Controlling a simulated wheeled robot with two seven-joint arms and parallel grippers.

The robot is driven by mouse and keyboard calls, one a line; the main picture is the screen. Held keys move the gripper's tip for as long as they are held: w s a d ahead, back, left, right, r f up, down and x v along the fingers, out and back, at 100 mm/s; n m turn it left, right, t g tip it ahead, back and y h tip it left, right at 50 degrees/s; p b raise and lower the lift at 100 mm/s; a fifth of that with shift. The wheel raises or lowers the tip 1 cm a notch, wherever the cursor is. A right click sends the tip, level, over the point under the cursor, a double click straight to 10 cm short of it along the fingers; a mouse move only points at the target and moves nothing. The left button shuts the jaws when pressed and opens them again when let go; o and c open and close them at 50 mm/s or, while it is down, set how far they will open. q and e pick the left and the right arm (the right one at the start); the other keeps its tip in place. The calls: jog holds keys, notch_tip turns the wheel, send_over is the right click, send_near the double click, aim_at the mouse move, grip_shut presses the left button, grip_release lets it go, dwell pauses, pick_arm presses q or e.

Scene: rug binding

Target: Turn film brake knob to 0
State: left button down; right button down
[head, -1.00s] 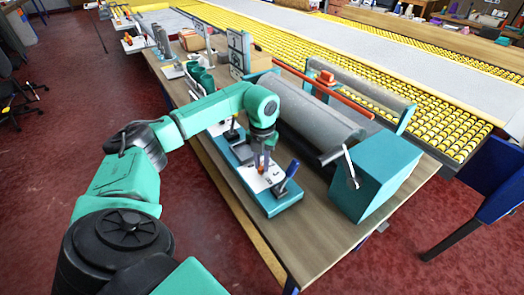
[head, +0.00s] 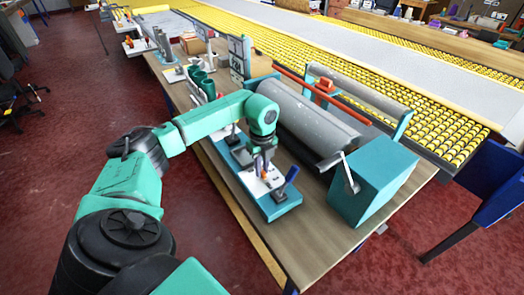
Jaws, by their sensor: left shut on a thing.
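A teal control panel (head: 283,207) with a white top plate (head: 254,187) lies on the wooden bench. A blue-handled lever (head: 291,175) stands at its near right end and a black-topped lever (head: 233,134) at its far end. My left gripper (head: 263,170) points down over the middle of the panel. It is shut on a small knob there, which its fingers mostly hide, so the knob's pointer and setting cannot be read. I take this to be the film brake knob. My right gripper is not in view.
A teal box with a crank (head: 375,180) stands right of the panel. A grey roll (head: 310,118) and a red bar (head: 318,86) lie behind it. Green cups (head: 202,82) stand farther back. The bench's near right corner is clear.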

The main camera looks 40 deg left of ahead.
pick_arm(q)
jog(key=shift+n+p, duration=0.35)
jog(key=shift+n, duration=1.65)
jog(key=c, duration=0.8)
grip_release()
notch_tip(320, 180, up, 15)
jog(key=b, duration=0.1)
jog(key=shift+f, duration=0.2)
